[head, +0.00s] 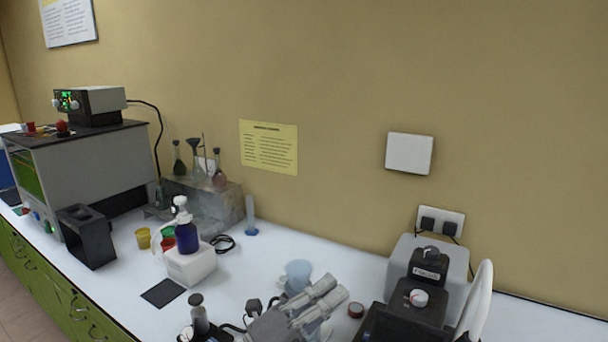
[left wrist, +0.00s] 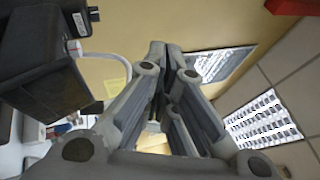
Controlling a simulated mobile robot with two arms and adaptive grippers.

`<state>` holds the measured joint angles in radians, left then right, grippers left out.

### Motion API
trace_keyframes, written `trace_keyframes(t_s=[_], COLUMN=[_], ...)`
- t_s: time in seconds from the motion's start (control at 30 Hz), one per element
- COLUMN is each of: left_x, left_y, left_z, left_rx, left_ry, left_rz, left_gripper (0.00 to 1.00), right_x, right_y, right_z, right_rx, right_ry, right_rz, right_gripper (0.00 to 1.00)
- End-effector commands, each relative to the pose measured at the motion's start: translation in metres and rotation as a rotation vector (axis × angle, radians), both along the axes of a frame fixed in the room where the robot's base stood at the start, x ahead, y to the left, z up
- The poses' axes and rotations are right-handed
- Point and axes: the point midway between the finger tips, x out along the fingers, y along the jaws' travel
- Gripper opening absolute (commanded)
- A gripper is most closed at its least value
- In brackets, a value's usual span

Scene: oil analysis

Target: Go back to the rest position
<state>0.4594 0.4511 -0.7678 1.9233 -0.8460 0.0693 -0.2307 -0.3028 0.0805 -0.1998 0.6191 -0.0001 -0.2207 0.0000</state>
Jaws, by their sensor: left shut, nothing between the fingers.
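My left gripper (head: 331,290) shows at the bottom middle of the head view, over the white bench. Its two grey fingers are together with nothing between them. They also fill the middle of the left wrist view (left wrist: 166,50), with the fingertips close together and pointing up the picture. A translucent bluish cup (head: 298,272) stands just behind the gripper in the head view, partly hidden by it. My right gripper is in neither view.
A grey machine with black parts (head: 456,262) stands right of the gripper. A blue bottle (head: 187,236) stands on a white box (head: 190,266) to the left. A small round dark-red item (head: 356,310) lies nearby. The white bench (head: 232,290) has bare room left of the gripper.

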Motion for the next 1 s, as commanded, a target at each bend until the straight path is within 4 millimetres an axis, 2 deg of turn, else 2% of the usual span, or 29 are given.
trace_keyframes(t_s=[0.07,0.17,0.27,0.3,0.43,0.57,0.6,0.7,0.83,1.0], left_x=[0.009,0.019,0.021,0.019,-0.003,-0.049,-0.067,-0.113,-0.17,-0.238], left_y=[0.025,0.062,0.1,0.116,0.163,0.2,0.209,0.225,0.237,0.245], left_z=[-0.006,-0.024,-0.056,-0.072,-0.133,-0.197,-0.215,-0.252,-0.283,-0.305], left_rx=[-0.147,-0.31,-0.455,-0.509,-0.661,-0.779,-0.808,-0.861,-0.895,-0.913], left_ry=[0.155,0.356,0.565,0.652,0.939,1.229,1.315,1.507,1.708,1.919], left_rz=[0.108,0.248,0.39,0.449,0.638,0.831,0.887,1.015,1.15,1.295], left_gripper=[0.0,0.0,0.0,0.0,0.0,0.0,0.0,0.0,0.0,0.0], right_x=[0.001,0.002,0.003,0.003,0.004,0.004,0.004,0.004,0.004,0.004], right_y=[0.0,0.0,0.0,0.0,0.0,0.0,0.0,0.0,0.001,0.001], right_z=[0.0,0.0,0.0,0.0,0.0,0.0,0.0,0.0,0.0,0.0], right_rx=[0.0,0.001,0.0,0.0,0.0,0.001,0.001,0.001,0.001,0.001], right_ry=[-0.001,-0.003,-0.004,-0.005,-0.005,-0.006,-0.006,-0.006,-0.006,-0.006], right_rz=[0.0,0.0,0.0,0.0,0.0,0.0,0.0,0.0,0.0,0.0], right_gripper=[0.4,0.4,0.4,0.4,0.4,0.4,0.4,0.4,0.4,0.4])
